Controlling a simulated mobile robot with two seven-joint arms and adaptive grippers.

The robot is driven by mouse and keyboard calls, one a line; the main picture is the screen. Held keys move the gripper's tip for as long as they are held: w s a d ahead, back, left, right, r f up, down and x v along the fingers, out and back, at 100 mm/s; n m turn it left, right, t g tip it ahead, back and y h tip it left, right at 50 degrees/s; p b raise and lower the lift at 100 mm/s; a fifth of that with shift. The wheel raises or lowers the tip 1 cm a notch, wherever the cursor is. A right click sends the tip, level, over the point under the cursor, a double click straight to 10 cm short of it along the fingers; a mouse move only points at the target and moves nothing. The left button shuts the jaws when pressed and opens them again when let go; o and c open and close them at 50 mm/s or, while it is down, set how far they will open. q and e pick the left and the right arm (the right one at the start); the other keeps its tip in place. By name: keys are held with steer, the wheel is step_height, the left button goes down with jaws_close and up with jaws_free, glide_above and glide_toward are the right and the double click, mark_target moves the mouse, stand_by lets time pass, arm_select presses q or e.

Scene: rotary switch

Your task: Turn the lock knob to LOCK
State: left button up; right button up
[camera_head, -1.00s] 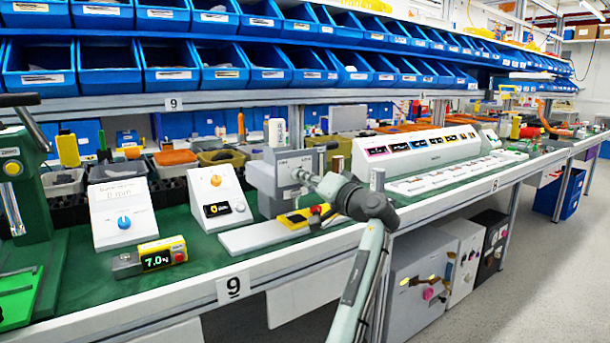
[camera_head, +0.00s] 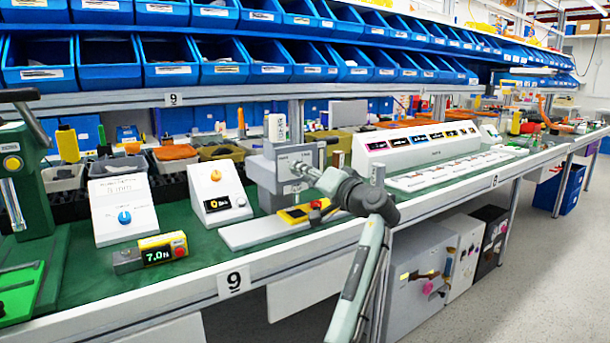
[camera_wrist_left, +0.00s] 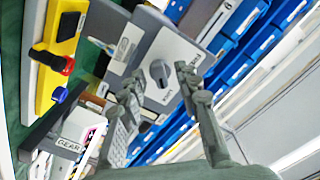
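A grey box (camera_head: 263,172) stands on the bench, its front facing my left gripper (camera_head: 304,179). I cannot read the knob's exact setting. My left gripper, seen in the left wrist view (camera_wrist_left: 160,92), is open, its fingers apart on either side of the knob's line; contact is not visible. In the head view the gripper hides the knob. My right gripper is not in view.
A yellow box with a red button (camera_head: 296,214) sits just below the gripper, close to my arm. A white panel with a blue knob (camera_head: 122,205), another with an orange knob (camera_head: 215,190) and a 7.0 display (camera_head: 157,254) stand left. A long white console (camera_head: 425,146) is right.

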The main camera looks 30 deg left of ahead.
arm_select(q)
steer(key=v, duration=1.2)
steer(key=shift+f, duration=0.1)
